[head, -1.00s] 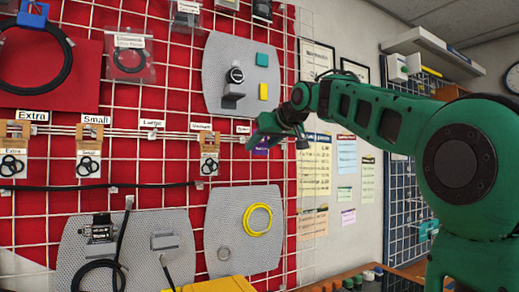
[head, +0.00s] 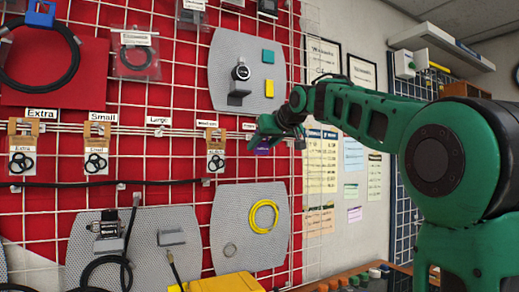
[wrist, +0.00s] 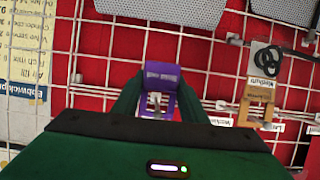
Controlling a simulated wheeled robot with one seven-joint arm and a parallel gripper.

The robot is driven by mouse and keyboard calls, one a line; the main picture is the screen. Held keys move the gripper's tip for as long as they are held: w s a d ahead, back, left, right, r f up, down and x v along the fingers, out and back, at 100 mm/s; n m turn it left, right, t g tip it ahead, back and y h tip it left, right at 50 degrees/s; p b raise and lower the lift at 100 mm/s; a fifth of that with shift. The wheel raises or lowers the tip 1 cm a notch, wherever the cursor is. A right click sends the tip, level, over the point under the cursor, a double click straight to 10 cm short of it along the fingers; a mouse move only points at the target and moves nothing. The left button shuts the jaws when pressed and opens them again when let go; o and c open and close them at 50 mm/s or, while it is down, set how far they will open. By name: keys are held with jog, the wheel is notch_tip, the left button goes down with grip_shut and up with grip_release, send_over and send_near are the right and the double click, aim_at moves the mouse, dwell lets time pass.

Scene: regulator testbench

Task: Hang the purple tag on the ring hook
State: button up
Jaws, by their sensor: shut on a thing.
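The purple tag (wrist: 163,76) is held between the fingers of my gripper (wrist: 158,98) in the wrist view, with a pale metal piece at its near part. In the head view the purple tag (head: 262,149) shows as a small patch under my gripper (head: 264,140), in front of the grid wall, close to the right end of the labelled rail. Whether the tag touches the wall is unclear. I cannot tell which hook is the ring hook; a label at the rail's right end (head: 248,127) is partly covered by my gripper.
Black rings on a card (head: 216,163) hang just left of my gripper; the card (wrist: 257,100) also shows at right in the wrist view. A grey panel (head: 224,80) is above, another (head: 223,200) below, with a yellow coil (head: 263,217). Papers (head: 320,170) are on the right wall.

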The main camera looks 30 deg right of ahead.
dwell(0.4)
jog(key=o, duration=1.1)
jog(key=v, duration=1.1)
jog(key=s+d+f+m+g, duration=0.1)
jog(key=s+f+g, duration=0.15)
jog(key=f, duration=0.65)
jog(key=s+d+f+m+g, duration=0.2)
jog(key=s+f, duration=0.2)
jog(key=f, duration=0.6)
jog(key=s+d+f+m+g, duration=0.1)
jog(key=s+f+g, duration=0.15)
jog(key=f, duration=0.65)
jog(key=s+a+f+g, duration=0.1)
jog(key=s+f+g, duration=0.1)
jog(key=s+f, duration=0.6)
jog(key=s+a+f+m+g, duration=0.1)
jog(key=s+f+g, duration=0.1)
jog(key=s+f, duration=0.7)
jog(key=s+a+f+m+g, duration=0.1)
jog(key=s+f+g, duration=0.1)
jog(key=s+f, duration=0.6)
jog(key=shift+s+a+f+g, duration=0.3)
